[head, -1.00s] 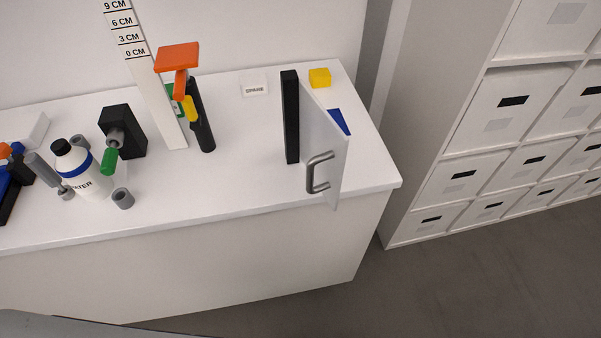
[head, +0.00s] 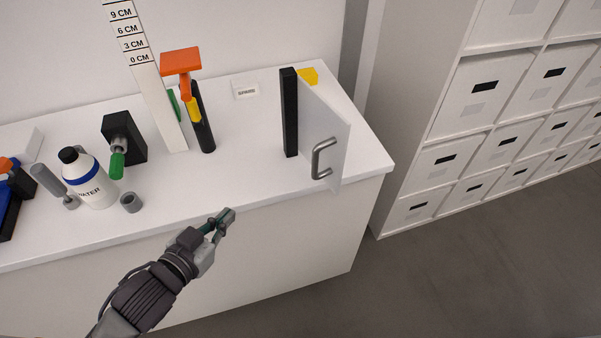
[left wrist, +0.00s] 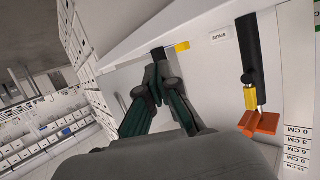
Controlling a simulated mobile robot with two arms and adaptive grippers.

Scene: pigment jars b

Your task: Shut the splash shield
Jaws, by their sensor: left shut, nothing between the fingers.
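The splash shield (head: 333,128) is a pale upright panel hinged on a black post (head: 289,112) at the right part of the bench. It stands swung out, its free edge towards the bench's front edge. A grey bar handle (head: 319,158) is on its face. My left gripper (head: 228,215) is shut and empty, in front of the bench's front edge, left of the handle and apart from it. In the left wrist view the gripper (left wrist: 157,72) covers part of the shield area. My right gripper is not in view.
A white bottle (head: 92,186), a grey cup (head: 131,202) and a black block with a green-tipped knob (head: 117,162) stand at left. An orange-topped lever (head: 181,62) stands by a centimetre scale (head: 148,85). A yellow block (head: 308,76) is behind the shield. The bench between is clear.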

